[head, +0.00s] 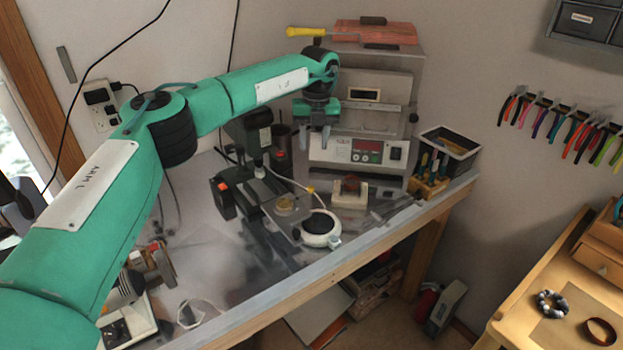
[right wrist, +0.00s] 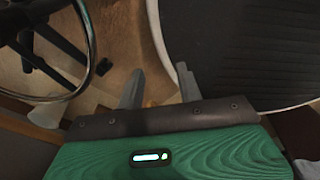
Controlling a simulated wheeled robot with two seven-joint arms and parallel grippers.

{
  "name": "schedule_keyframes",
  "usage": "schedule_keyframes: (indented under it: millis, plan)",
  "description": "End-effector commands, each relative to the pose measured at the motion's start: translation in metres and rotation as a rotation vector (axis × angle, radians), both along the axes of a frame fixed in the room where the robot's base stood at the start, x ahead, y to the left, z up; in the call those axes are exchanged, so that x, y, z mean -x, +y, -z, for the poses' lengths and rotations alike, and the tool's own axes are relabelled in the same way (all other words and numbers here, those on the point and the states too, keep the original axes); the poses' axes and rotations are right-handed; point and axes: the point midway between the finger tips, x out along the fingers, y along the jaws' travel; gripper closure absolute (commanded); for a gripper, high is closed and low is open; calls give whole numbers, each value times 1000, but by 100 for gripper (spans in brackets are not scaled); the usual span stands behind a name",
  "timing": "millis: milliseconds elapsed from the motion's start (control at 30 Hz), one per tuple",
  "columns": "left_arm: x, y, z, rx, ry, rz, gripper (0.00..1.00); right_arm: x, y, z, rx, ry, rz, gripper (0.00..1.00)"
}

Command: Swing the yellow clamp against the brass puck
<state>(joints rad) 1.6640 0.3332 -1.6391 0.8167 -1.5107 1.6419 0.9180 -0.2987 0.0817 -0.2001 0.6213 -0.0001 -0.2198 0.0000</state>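A small yellow piece (head: 310,190), which looks like the yellow clamp, shows by a white hose on the bench. A small round brass-coloured piece (head: 284,203), which looks like the brass puck, lies on a grey plate to its left and slightly nearer. The two look apart. My left gripper (head: 318,138) points down above and behind them, in front of the grey machine; its fingers look apart with nothing between them. My right gripper (right wrist: 160,85) is open and empty in the right wrist view, away from the bench; it does not show in the head view.
A white round device with a black top (head: 320,228) stands beside the grey plate near the bench's front edge. A grey machine with a red display (head: 368,150) stands behind. A tool holder (head: 428,188) is right. A round dark seat-like surface (right wrist: 240,45) is near my right gripper.

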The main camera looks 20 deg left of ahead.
Motion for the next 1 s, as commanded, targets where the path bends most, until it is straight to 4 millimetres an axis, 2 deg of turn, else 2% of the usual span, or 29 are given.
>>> schedule_keyframes:
  millis: [167, 500, 700, 1000]
  plan:
    - [1, 2, 16, -4, 4, -2, 60, 7, 1, -7, 0, 8, 1, 64]
    - [3, 4, 86, -2, 5, -1, 60, 5, 3, -32, -3, 7, 2, 64]
    - [3, 5, 119, -1, 4, 0, 60, 2, 3, -41, -3, 4, 2, 64]
    - [3, 6, 137, 0, 1, 0, 60, 2, 3, -44, -3, 3, 2, 64]
